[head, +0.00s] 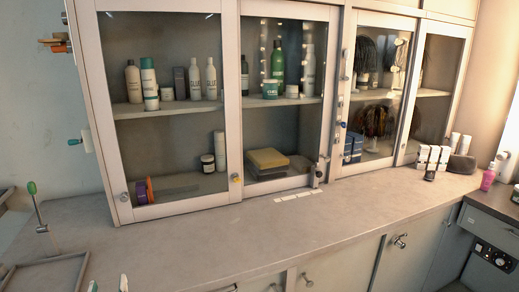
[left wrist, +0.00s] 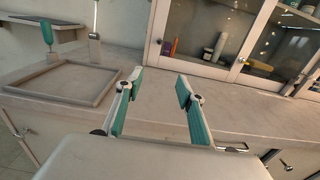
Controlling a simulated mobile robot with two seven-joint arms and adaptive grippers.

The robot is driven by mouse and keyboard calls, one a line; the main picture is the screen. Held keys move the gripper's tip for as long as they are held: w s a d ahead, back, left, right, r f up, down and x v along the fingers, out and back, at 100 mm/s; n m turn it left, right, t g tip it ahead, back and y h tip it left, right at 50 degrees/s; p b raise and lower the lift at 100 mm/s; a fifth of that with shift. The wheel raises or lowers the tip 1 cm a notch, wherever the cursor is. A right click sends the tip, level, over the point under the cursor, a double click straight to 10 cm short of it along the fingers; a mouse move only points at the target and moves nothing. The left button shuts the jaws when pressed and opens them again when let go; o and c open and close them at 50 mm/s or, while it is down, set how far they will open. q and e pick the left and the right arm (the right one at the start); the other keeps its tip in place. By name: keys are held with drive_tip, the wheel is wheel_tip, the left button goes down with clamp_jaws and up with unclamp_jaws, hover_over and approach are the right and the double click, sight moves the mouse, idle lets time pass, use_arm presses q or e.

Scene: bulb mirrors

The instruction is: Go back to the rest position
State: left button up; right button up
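My left gripper (head: 108,285) shows only as two fingertips at the bottom edge of the head view. In the left wrist view its teal-padded fingers (left wrist: 160,86) are spread wide apart with nothing between them. The fingers are over or in front of the counter, which shows beyond them in the left wrist view. My right gripper is in neither view.
A grey counter (head: 280,228) runs below glass-fronted cabinets (head: 167,215) holding bottles. A shallow tray (left wrist: 62,67) and an upright stand (head: 38,210) are at the left. White boxes and a pink bottle (head: 488,177) stand at the right. The middle counter is mostly clear.

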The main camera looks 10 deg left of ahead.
use_arm(q)
drive_tip(key=d+m+t+h, duration=0.7)
drive_tip(key=d+m, duration=0.5)
drive_tip(key=m, duration=0.8)
drive_tip(key=d+f+m+g+h, duration=0.4)
drive_tip(key=d+f+m+h, duration=0.3)
drive_tip(key=m, duration=0.5)
drive_tip(key=s+d+f+m+g, duration=0.1)
drive_tip(key=s+f+m+g, duration=0.2)
drive_tip(key=f+m, duration=0.4)
drive_tip(key=s+d+f+m+g+y, duration=0.1)
drive_tip(key=s+f+m+g, duration=0.3)
drive_tip(key=f, duration=1)
drive_tip(key=s+d+m, duration=0.1)
drive_tip(key=m, duration=0.2)
drive_tip(key=shift+s+d+f+m+y, duration=0.2)
drive_tip(key=shift+f+m+y, duration=0.1)
drive_tip(key=shift+f+m, duration=0.1)
